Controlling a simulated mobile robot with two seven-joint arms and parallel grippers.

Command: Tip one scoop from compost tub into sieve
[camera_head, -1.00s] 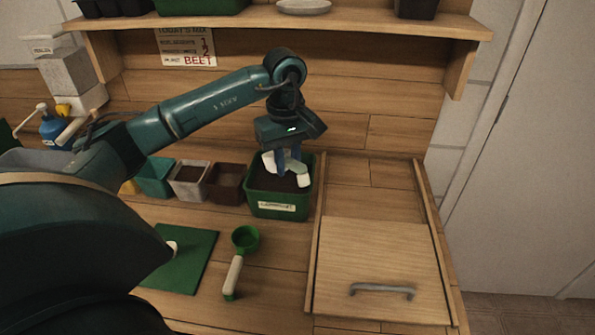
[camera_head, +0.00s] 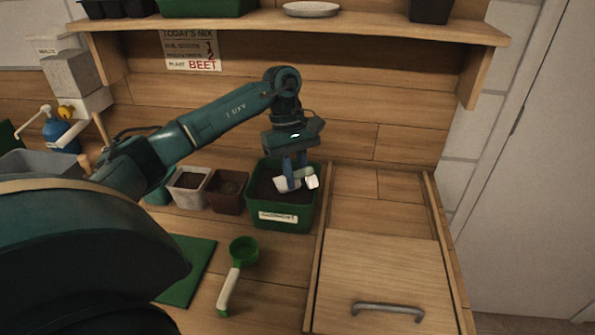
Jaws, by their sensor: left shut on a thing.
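The green compost tub (camera_head: 284,220) with a white label stands at the back of the bench, dark compost inside. My left gripper (camera_head: 294,181) reaches down over the tub, shut on a white thing (camera_head: 311,182) at the compost. This looks like a scoop, but its lower part is hidden, so I cannot tell its fill. A green scoop with a pale handle (camera_head: 229,290) lies on the bench in front of the tub. I cannot make out a sieve. My right gripper is not in view.
A wooden sliding panel (camera_head: 380,270) with a metal handle lies between rails right of the tub. Brown (camera_head: 227,191) and grey (camera_head: 187,190) pots stand left of the tub. A green mat (camera_head: 190,268) is partly behind my arm. A shelf (camera_head: 300,25) hangs above.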

